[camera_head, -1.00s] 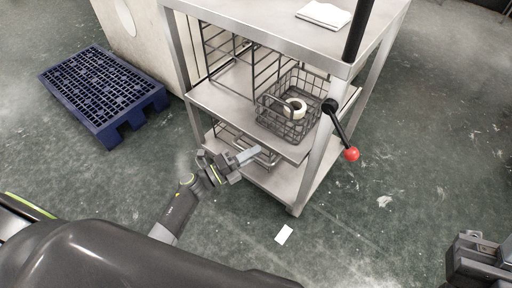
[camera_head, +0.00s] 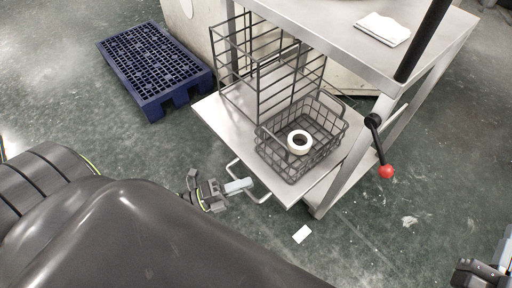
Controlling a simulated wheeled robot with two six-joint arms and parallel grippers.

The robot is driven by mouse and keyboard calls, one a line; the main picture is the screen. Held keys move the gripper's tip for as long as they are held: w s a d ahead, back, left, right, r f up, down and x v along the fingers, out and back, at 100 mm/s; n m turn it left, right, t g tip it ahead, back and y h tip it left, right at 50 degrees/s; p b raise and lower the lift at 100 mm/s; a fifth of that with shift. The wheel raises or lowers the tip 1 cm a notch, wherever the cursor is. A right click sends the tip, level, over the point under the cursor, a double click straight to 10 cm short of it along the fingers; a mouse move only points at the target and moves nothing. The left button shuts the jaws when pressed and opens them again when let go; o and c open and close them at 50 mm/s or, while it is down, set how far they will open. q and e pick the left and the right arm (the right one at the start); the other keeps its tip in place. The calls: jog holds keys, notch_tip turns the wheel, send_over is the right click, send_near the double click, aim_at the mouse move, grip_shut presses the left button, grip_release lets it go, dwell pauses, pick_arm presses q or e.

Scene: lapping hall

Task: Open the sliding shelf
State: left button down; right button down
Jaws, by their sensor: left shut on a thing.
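The sliding shelf (camera_head: 224,121) is a flat metal plate, pulled well out of the steel cart toward me. Its bent-bar handle (camera_head: 266,198) is at the front edge. My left gripper (camera_head: 238,186) is shut on the handle, and its fingers hide the bar's middle. A grey wire basket (camera_head: 322,151) with a white tape roll (camera_head: 299,143) inside stands on the shelf. A dark wire rack (camera_head: 262,85) stands behind the basket on the shelf. My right gripper (camera_head: 470,272) is partly cut off at the lower right, away from the cart; its jaws are unclear.
The cart's steel top (camera_head: 345,40) holds a white folded cloth (camera_head: 383,29). A black lever with a red knob (camera_head: 386,171) juts out at the right. A blue pallet (camera_head: 153,65) lies at the upper left.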

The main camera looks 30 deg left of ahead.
pick_arm(q)
jog(key=shift+s+a, duration=0.2)
jog(key=shift+s, duration=0.4)
jog(key=shift+s+a, duration=0.2)
jog(key=shift+s, duration=0.35)
pick_arm(e)
jog(key=shift+f+g, duration=0.3)
jog(key=shift+f, duration=0.15)
pick_arm(q)
jog(key=c, duration=1.5)
grip_release()
jog(key=shift+o, duration=0.2)
jog(key=shift+a, duration=0.1)
